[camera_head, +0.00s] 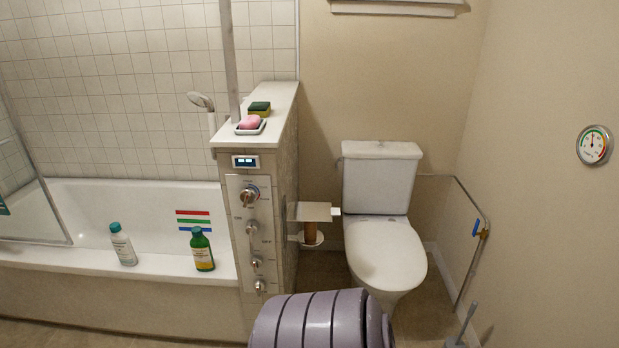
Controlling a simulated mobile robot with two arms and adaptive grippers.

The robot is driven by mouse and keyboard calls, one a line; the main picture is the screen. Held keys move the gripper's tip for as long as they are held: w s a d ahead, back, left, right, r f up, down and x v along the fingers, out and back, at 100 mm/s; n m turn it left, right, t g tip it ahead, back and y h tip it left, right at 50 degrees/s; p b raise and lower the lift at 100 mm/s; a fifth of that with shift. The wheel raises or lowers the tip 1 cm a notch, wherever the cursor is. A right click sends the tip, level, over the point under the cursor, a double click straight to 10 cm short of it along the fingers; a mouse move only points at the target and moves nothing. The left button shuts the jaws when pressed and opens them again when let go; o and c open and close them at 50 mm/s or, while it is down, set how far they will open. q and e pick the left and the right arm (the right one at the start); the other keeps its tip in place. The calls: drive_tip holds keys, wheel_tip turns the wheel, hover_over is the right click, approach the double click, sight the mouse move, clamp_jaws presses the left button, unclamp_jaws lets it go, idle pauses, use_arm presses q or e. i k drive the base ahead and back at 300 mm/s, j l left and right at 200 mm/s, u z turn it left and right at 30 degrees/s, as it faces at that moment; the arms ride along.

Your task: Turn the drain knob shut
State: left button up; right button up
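A light control panel (245,230) is on the end face of the half wall beside the bathtub. It carries several metal knobs in a column: a large top knob (249,196) with a red and blue scale, a second knob (252,227), a smaller third knob (256,262) and a bottom knob (260,286). The labels are too small to read, so I cannot tell which is the drain knob or how it is turned. Neither of my grippers is in view.
The bathtub (100,262) is left of the panel, with a white bottle (123,247) and a green bottle (202,251) on its front rim. Pink soap (249,122) and a sponge (260,108) sit on the half wall. A toilet (385,250) stands to the right.

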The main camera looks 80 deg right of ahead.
sight(259, 285)
drive_tip(key=z, duration=2.25)
